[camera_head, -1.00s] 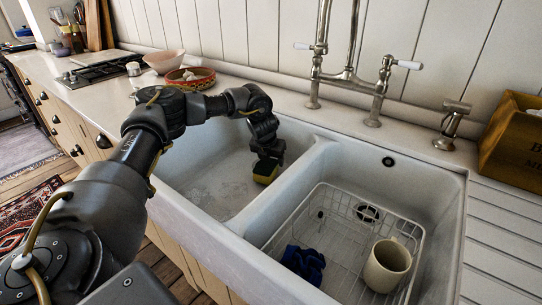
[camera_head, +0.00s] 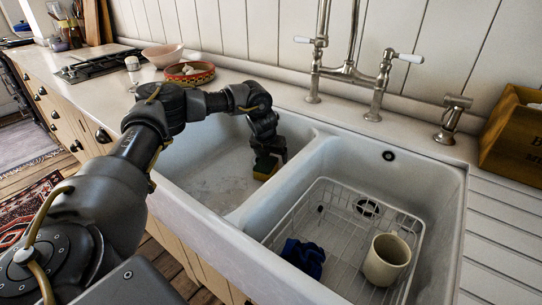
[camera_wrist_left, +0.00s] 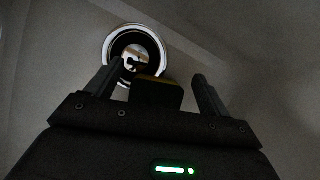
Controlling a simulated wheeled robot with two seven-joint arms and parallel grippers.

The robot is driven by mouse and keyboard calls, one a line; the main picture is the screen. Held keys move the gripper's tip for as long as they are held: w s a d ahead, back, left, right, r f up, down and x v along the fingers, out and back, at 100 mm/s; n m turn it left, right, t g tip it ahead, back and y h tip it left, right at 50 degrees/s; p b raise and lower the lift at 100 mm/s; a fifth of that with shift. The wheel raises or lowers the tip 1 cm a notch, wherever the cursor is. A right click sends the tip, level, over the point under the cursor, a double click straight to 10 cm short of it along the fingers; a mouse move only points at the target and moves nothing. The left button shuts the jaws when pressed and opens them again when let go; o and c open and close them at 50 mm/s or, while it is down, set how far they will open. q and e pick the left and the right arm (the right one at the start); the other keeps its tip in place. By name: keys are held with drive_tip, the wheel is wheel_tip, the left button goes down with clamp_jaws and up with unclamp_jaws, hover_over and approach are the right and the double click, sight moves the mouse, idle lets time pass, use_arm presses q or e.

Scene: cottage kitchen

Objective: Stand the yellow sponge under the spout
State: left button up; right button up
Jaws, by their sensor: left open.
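The yellow sponge (camera_head: 262,173), with a dark green side, is in the left basin (camera_head: 205,172) near the divider, just below my left gripper (camera_head: 268,157). In the left wrist view, the dark sponge (camera_wrist_left: 155,94) with a thin yellow edge is between the two spread fingers of my left gripper (camera_wrist_left: 154,88). Gaps show on both sides of it. The gripper partly hides the sponge in the head view, and I cannot tell its exact contact with the basin floor. The tap's spout (camera_head: 352,35) rises behind the divider and leaves the top of the picture. My right gripper is not seen.
A round drain (camera_wrist_left: 136,48) is close ahead in the wrist view. The right basin holds a wire rack (camera_head: 330,238), a cream mug (camera_head: 386,260) and a blue cloth (camera_head: 303,256). The divider (camera_head: 285,185) stands beside my gripper. The left basin is otherwise clear.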

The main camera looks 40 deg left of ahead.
use_arm(q)
drive_tip(key=p+v, duration=0.1)
drive_tip(key=v, duration=0.8)
drive_tip(key=shift+d+r, duration=0.1)
drive_tip(key=shift+r, duration=0.2)
drive_tip(key=shift+s+r, duration=0.15)
drive_tip(key=shift+r, duration=0.15)
drive_tip(key=shift+s+r, duration=0.15)
drive_tip(key=shift+r, duration=0.05)
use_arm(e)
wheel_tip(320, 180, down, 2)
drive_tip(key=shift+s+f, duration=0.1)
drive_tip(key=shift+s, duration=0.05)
